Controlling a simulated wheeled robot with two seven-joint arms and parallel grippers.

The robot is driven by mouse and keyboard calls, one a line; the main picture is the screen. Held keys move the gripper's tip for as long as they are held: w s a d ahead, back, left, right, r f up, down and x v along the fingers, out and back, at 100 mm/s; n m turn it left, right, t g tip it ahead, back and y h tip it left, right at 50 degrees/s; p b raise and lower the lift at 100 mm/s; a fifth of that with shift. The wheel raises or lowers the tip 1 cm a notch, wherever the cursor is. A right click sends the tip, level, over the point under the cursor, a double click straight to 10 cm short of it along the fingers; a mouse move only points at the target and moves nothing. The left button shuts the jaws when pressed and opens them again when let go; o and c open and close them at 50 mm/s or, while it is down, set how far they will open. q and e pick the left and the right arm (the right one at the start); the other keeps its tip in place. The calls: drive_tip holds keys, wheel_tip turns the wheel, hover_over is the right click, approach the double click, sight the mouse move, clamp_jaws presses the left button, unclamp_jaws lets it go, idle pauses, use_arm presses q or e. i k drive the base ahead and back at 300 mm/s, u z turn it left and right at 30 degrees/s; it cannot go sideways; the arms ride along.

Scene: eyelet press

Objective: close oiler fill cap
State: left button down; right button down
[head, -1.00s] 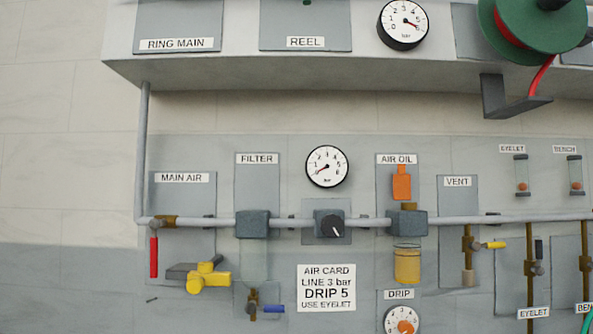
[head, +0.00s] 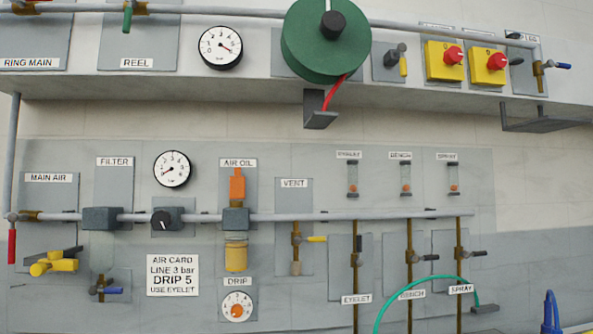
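The oiler is on the panel under the AIR OIL label in the head view. It has a dark grey block (head: 235,221) on the pipe and a clear bowl (head: 236,258) below with yellow oil in it. A small brass-coloured piece, which looks like the fill cap (head: 239,204), is at the top of the block. I cannot tell whether it is seated or open. An orange bottle-shaped piece (head: 237,184) is just above it. Neither of my grippers is in view.
The grey pipe (head: 340,216) runs across the panel. A DRIP dial (head: 236,306) is below the oiler, and the VENT valve (head: 296,240) is to its right. A shelf with a green reel (head: 326,40) overhangs above. A green hose (head: 425,288) loops at the lower right.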

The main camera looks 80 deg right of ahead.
sight(237, 183)
drive_tip(key=k, duration=0.3)
drive_tip(key=z, duration=1.35)
